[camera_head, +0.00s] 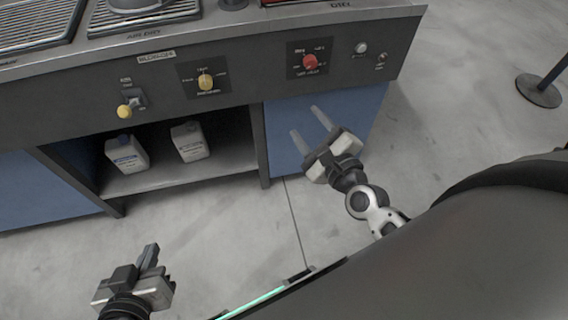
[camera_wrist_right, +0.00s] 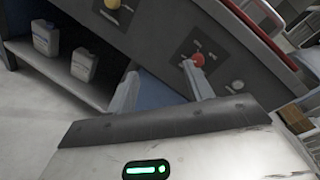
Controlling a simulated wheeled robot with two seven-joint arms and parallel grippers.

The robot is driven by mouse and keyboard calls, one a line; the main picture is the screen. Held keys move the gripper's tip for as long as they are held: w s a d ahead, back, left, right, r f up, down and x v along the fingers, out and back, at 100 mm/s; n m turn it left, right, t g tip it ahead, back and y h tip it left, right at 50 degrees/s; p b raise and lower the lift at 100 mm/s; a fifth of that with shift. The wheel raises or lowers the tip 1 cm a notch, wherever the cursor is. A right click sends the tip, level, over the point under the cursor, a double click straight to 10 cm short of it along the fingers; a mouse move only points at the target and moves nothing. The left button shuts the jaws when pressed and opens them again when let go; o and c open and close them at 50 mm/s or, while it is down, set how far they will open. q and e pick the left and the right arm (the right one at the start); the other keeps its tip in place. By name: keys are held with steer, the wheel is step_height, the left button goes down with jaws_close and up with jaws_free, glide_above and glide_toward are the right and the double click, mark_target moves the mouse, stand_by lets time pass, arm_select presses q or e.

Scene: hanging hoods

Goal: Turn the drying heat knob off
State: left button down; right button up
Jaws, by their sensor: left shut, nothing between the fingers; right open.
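A red knob (camera_head: 310,62) sits on a black labelled plate at the right of the bench's front panel. A yellow knob (camera_head: 205,82) sits on a similar plate to its left. The labels are too small to read surely, so I cannot tell which knob is the drying heat knob. My right gripper (camera_head: 311,125) is open and empty, below the red knob and apart from it. In the right wrist view the red knob (camera_wrist_right: 197,60) shows just beyond the right finger. My left gripper (camera_head: 150,258) is shut and empty at the lower left, well away from the panel.
A yellow-tipped lever (camera_head: 125,111) juts from the panel's left part. A white button (camera_head: 361,48) and small switch (camera_head: 381,60) are at right. Two white jugs (camera_head: 126,153) (camera_head: 189,141) stand on the open shelf. A post base (camera_head: 538,91) stands on the floor at right.

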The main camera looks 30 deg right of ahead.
steer(key=s+a+n+g+y+p, duration=0.3)
steer(key=s+a+n, duration=0.3)
steer(key=n, duration=1.5)
steer(key=a+g, duration=0.1)
steer(key=a, duration=0.2)
steer(key=shift+s+f+g+y, duration=0.15)
steer(key=shift+f+g+y, duration=0.1)
steer(key=shift+g+y, duration=0.05)
steer(key=s+n, duration=0.1)
steer(key=n, duration=0.1)
steer(key=s+n+g+p, duration=0.1)
steer(key=n, duration=0.2)
steer(key=s+a+n+p, duration=0.1)
steer(key=n, duration=0.1)
steer(key=shift+n+g, duration=0.3)
steer(key=shift+g, duration=0.1)
